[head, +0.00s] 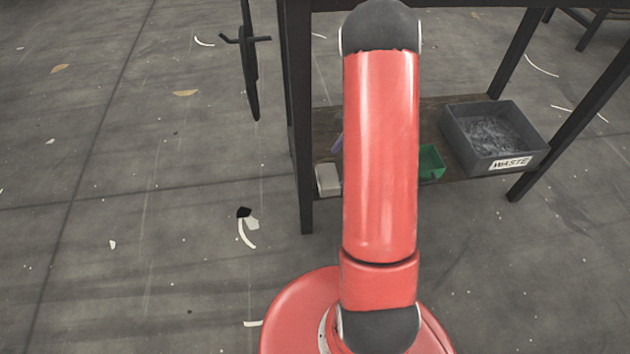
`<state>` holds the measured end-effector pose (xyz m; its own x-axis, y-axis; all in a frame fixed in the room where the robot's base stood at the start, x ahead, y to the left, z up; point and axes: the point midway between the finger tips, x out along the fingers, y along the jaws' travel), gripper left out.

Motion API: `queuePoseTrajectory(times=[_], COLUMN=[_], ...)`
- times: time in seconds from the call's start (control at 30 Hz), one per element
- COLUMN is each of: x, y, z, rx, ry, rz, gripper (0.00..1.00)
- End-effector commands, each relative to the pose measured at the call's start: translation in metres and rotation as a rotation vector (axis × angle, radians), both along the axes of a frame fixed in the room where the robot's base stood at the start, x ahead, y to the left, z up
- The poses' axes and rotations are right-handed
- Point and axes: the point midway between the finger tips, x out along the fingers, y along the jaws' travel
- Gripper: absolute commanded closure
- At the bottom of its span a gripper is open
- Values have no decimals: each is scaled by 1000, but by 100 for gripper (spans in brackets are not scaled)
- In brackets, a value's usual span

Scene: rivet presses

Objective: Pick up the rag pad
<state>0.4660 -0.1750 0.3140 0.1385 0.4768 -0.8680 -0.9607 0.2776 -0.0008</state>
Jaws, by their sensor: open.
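No thing in the head view is surely the rag pad. A small pale block (328,179) lies at the near left corner of the lower shelf (395,193), beside the table leg; I cannot tell whether it is the pad. My red arm stands upright across the middle of the view and hides part of the shelf and table. My gripper is out of view.
On the shelf, a green bin (431,162) shows partly behind my arm, and a grey bin marked WASTE (525,162) stands at the right. A dark wheel with a handle (249,60) is at the left. Scraps litter the floor (130,240), otherwise open at left.

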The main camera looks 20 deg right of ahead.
Motion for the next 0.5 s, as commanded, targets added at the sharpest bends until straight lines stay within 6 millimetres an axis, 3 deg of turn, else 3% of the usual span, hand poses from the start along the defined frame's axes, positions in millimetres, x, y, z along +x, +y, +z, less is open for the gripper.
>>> queuePoseTrajectory(times=[0.5], x=[11], y=[36], z=[-52], rx=[2], ry=[3], rz=[3], gripper=[0])
